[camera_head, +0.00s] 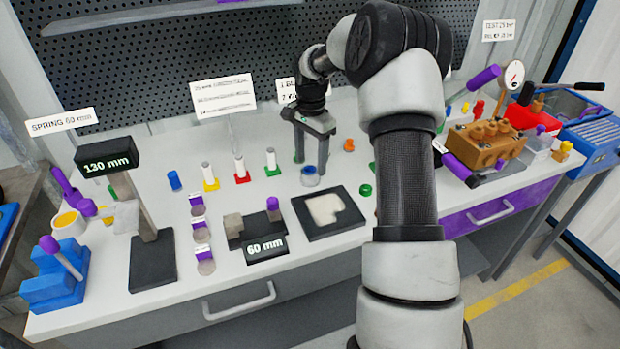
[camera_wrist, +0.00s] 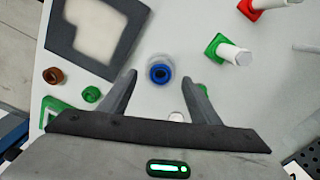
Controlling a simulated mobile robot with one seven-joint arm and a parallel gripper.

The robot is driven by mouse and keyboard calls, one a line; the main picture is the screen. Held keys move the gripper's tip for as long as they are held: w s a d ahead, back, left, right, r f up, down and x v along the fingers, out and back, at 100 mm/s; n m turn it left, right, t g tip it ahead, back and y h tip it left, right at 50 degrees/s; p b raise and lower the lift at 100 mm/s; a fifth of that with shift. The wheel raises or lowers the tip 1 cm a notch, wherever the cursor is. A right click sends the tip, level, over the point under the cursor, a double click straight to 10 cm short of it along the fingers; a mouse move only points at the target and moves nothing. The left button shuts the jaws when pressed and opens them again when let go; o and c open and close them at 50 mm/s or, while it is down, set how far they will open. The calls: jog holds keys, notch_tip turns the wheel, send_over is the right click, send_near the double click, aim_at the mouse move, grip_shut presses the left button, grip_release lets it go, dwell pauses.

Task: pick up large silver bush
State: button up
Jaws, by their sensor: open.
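A large silver bush (camera_head: 310,180) stands on the white bench top, with a blue ring (camera_head: 309,170) in or on its middle. In the wrist view the silver bush (camera_wrist: 150,84) is a pale round rim around the blue ring (camera_wrist: 159,73). My gripper (camera_head: 310,164) is open and points down over the bush. In the wrist view my gripper (camera_wrist: 160,77) has one finger on each side of the bush, with a gap to both. I cannot tell the exact height of the fingertips above the bench.
A dark tray with a pale recess (camera_head: 329,210) lies close in front. Coloured-base posts (camera_head: 271,162) stand to the left. An orange-brown bush (camera_head: 349,145) and a green ring (camera_head: 366,190) lie to the right. A small pale disc (camera_wrist: 176,116) lies near the right finger.

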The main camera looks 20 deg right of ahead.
aim_at(310, 169)
notch_tip(310, 169, down, 4)
jog(key=shift+a+f, duration=0.1)
jog(key=shift+c, duration=0.3)
jog(key=c, duration=1.2)
